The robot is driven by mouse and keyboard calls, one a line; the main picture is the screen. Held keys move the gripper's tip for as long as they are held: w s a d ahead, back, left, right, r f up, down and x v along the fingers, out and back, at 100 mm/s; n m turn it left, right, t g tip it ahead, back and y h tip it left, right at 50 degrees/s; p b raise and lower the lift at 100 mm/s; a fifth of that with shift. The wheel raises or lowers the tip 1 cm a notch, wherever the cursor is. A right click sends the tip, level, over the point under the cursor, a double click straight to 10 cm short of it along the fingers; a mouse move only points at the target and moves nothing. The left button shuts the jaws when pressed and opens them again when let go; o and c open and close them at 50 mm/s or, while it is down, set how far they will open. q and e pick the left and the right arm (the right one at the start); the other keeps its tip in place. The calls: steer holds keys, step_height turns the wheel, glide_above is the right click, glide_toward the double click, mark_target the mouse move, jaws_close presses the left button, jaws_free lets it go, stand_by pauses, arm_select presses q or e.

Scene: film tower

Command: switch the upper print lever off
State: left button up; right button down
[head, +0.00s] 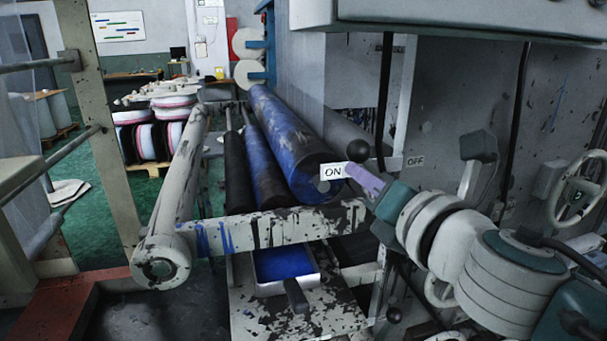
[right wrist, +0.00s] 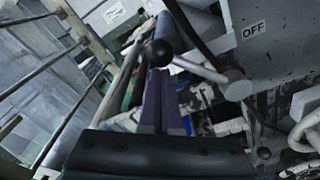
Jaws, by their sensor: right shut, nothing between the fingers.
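In the right wrist view the black knob (right wrist: 158,53) ends a pale rod that runs right to a round pivot (right wrist: 238,85), with the OFF label (right wrist: 254,31) above. My right gripper (head: 354,170) has purple fingers, shut and empty, just below the knob. In the wrist view the shut fingers (right wrist: 160,74) point at the knob; I cannot tell whether they touch it. My left gripper is out of view.
Blue rollers (head: 290,140) lie behind a paint-worn crossbar (head: 270,228). A blue ink tray (head: 285,268) is below the crossbar. A handwheel (head: 580,190) and machine housing stand at the right.

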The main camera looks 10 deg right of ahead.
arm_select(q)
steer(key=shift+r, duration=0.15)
arm_select(e)
steer(key=shift+d+r+m, duration=0.2)
steer(key=shift+r+m, duration=0.05)
steer(key=shift+m, duration=0.05)
steer(key=shift+d+r+m+p, duration=0.35)
steer(key=shift+d+r+m, duration=0.25)
steer(key=shift+m, duration=0.1)
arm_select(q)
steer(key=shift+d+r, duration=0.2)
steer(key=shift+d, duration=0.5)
arm_select(e)
steer(key=d+r+m, duration=0.1)
steer(key=d+m, duration=0.8)
steer(key=shift+w+r+m+t+y, duration=0.15)
steer(key=shift+r+m+t+y, duration=0.15)
steer(key=shift+r+y, duration=0.1)
steer(key=shift+d, duration=0.15)
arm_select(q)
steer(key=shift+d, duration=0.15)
